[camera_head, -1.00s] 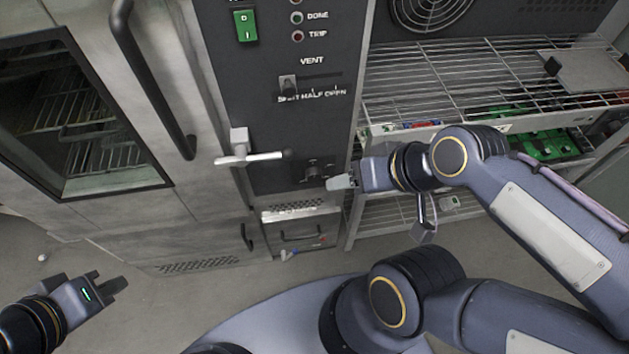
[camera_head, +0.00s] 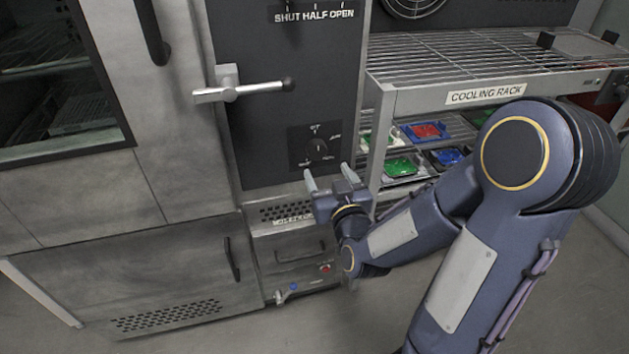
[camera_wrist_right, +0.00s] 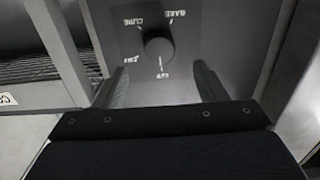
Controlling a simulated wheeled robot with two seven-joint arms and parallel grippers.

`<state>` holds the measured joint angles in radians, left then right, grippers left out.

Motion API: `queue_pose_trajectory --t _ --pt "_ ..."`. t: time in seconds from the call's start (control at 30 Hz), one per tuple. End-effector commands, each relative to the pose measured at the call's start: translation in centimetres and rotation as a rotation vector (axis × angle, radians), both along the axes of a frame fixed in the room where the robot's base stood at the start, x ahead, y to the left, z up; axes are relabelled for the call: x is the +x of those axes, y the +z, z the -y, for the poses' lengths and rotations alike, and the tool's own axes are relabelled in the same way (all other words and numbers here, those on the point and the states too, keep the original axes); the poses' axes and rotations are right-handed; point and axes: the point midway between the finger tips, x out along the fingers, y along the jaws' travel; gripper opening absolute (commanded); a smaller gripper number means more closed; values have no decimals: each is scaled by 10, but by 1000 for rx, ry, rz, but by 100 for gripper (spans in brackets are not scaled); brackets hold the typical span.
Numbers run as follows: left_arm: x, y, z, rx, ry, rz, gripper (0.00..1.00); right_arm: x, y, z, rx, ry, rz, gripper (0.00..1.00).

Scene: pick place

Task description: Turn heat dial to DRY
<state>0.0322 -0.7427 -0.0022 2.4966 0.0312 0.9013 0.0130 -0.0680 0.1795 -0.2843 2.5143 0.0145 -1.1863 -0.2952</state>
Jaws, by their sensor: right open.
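The heat dial (camera_head: 318,148) is a small dark round knob on a black plate low on the dark control panel. In the right wrist view the dial (camera_wrist_right: 158,50) stands just beyond the fingers, with labels around it that read upside down, among them BAKE and CURE. Its white mark points toward the label at the bottom of that view, which is hard to read. My right gripper (camera_head: 331,177) is open and empty, just below the dial in the head view. Its fingers (camera_wrist_right: 163,88) show either side of the dial's line, apart from it. My left gripper is out of view.
A lever handle (camera_head: 245,90) sticks out above the dial. The cooling rack (camera_head: 490,95) stands close on the right, with coloured trays on a lower shelf. A vent grille (camera_head: 283,212) and a drawer-like front (camera_head: 300,250) lie below the panel.

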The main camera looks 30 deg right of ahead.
Motion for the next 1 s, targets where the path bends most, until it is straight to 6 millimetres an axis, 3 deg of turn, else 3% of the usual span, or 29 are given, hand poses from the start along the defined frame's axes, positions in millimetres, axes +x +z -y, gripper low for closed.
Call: queue_pose_trajectory --t 0.53,0.9,1.0 --pt "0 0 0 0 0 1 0 68 1 17 -5 -3 8 65" --pt "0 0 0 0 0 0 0 75 1 19 -4 -3 8 65" --pt "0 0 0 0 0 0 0 75 1 19 -4 -3 8 53"
